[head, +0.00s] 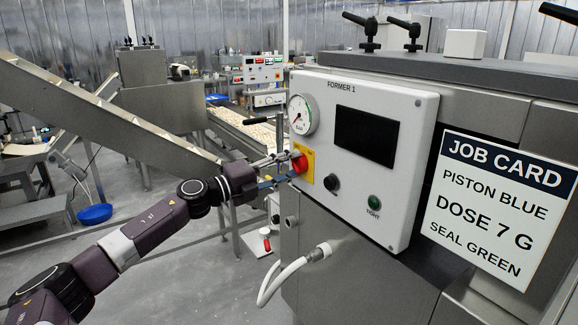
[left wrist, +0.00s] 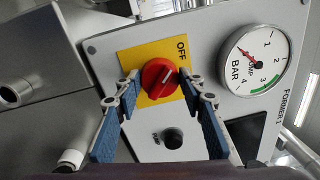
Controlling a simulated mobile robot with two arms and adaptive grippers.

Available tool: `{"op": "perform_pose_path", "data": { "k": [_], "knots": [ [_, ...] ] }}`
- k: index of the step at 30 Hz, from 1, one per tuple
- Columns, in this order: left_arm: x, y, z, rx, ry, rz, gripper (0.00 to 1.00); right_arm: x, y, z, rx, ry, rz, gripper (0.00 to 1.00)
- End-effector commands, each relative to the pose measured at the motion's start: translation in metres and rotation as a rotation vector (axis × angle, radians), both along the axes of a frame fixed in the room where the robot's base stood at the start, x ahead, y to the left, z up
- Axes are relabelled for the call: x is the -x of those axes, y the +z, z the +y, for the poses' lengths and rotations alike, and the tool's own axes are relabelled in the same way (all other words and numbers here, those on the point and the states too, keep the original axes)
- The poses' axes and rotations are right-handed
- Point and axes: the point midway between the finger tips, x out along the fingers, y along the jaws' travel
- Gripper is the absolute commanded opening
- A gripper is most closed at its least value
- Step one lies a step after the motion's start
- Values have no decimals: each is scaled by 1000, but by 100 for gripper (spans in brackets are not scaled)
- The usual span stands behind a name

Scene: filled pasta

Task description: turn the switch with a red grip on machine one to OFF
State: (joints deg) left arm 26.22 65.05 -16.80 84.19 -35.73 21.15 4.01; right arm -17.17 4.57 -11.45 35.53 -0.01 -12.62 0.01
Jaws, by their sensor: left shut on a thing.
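The red grip (head: 299,163) of the switch sits on a yellow plate (head: 308,176) at the left edge of the panel marked FORMER 1. My left gripper (head: 286,172) reaches it from the left and is shut on it. The word OFF (left wrist: 182,48) is printed at the plate's edge beside the grip. Other position words are not visible. My right gripper is not in view.
A pressure gauge (head: 302,114) sits just above the switch. A dark screen (head: 366,135), a black knob (head: 332,182) and a green button (head: 375,202) share the panel (head: 407,165). A white hose (head: 283,273) hangs below. A job card (head: 498,208) is at right.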

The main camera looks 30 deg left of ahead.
Motion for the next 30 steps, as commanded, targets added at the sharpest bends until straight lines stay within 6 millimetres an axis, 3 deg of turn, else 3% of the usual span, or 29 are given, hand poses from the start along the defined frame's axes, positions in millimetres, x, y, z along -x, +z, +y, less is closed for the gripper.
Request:
{"op": "perform_pose_path", "data": {
  "k": [2,3,8,20,30],
  "knots": [
    [0,1,-1,5,-1,-1,13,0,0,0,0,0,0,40],
    [0,1,-1,5,-1,-1,39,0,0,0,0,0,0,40],
    [0,1,0,3,-1,-1,55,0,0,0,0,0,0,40],
    [4,-1,2,1,0,2,55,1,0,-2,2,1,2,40],
    [33,-6,14,1,0,5,55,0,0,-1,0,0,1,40]
  ]
}}
